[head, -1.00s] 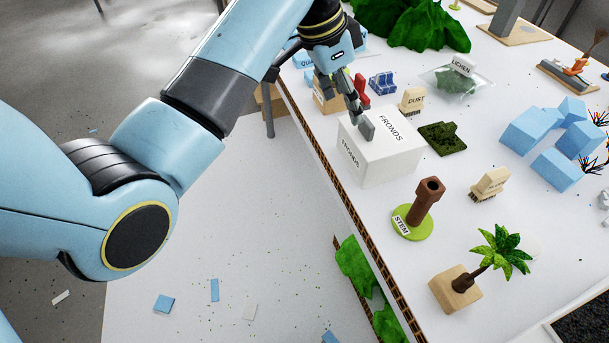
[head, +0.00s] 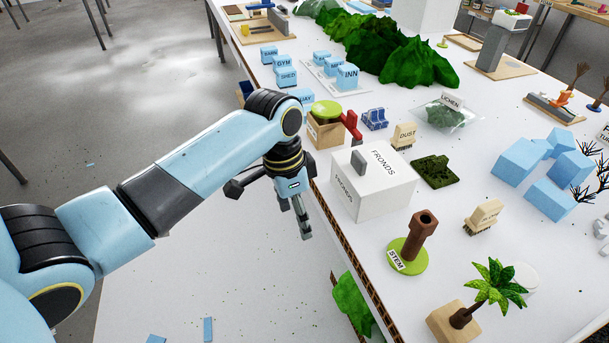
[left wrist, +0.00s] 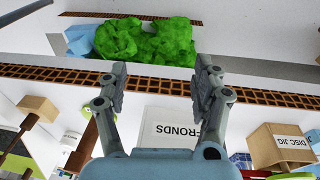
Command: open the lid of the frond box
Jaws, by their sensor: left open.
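The frond box (head: 384,200) is a white box marked FRONDS, near the table's left edge in the head view. Its lid (head: 385,163) lies flat on top and looks closed, with a grey upright handle (head: 358,161) towards its left side. My left gripper (head: 304,228) hangs left of the box, beyond the table edge, pointing down and apart from the box. In the left wrist view my left gripper (left wrist: 161,72) is open with nothing between its fingertips. A white face of the box (left wrist: 168,128) shows there between the fingers, partly hidden. My right gripper is not in view.
A stem on a green disc (head: 408,255) and a palm on a wooden block (head: 455,322) stand in front of the box. A wooden box with a green top (head: 326,130) stands behind it, and dark green moss (head: 435,171) lies to its right.

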